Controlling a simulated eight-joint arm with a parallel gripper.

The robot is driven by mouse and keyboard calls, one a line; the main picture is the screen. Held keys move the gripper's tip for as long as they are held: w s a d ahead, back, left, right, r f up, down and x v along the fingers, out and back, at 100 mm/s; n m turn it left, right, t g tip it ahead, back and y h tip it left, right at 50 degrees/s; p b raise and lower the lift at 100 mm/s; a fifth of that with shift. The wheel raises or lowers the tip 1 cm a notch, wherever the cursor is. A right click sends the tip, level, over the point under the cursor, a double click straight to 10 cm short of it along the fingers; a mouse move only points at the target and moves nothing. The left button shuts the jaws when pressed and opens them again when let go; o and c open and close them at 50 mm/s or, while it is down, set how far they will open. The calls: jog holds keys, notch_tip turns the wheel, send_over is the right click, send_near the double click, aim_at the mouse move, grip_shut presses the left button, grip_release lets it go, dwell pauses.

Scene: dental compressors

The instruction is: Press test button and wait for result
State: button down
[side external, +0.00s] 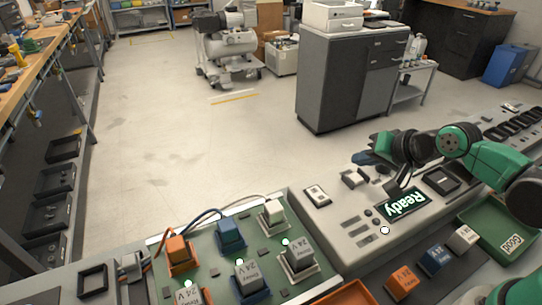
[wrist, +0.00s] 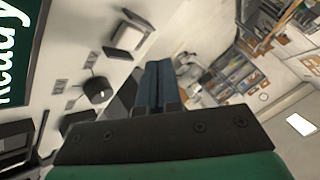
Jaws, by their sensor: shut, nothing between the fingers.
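The console (side external: 336,238) has a dark display (side external: 405,204) reading "Ready" in pale letters; part of the display also shows at the left edge of the wrist view (wrist: 14,60). Small round controls sit on the console by the display, including a bright white one (side external: 385,230); I cannot tell which is the test button. My gripper (side external: 362,158) is above the far side of the console, beyond the display and apart from those controls. In the wrist view its two dark blue fingers (wrist: 155,82) are shut together, with nothing between them.
A green board (side external: 215,264) at the front holds orange, blue and white 24 V relays, with several lit green lamps. More relays, orange (side external: 402,283), blue (side external: 433,260) and white (side external: 463,239), stand right of it. A green "Good" bin (side external: 480,231) lies right. A black knob (wrist: 97,90) stands near my fingers.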

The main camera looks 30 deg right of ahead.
aim_at(359, 181)
jog(key=shift+f, duration=0.75)
dwell(1.9)
jog(key=shift+r, duration=2.55)
jog(key=shift+s, duration=0.1)
jog(key=s+n, duration=0.1)
jog(key=n, duration=0.1)
jog(key=s+r+n+g, duration=0.1)
jog(key=s+n, duration=0.1)
jog(key=n, duration=0.1)
jog(key=s+r+n+g+h, duration=0.1)
jog(key=n, duration=0.1)
jog(key=shift+s+d+n, duration=0.3)
jog(key=shift+s+n, duration=0.1)
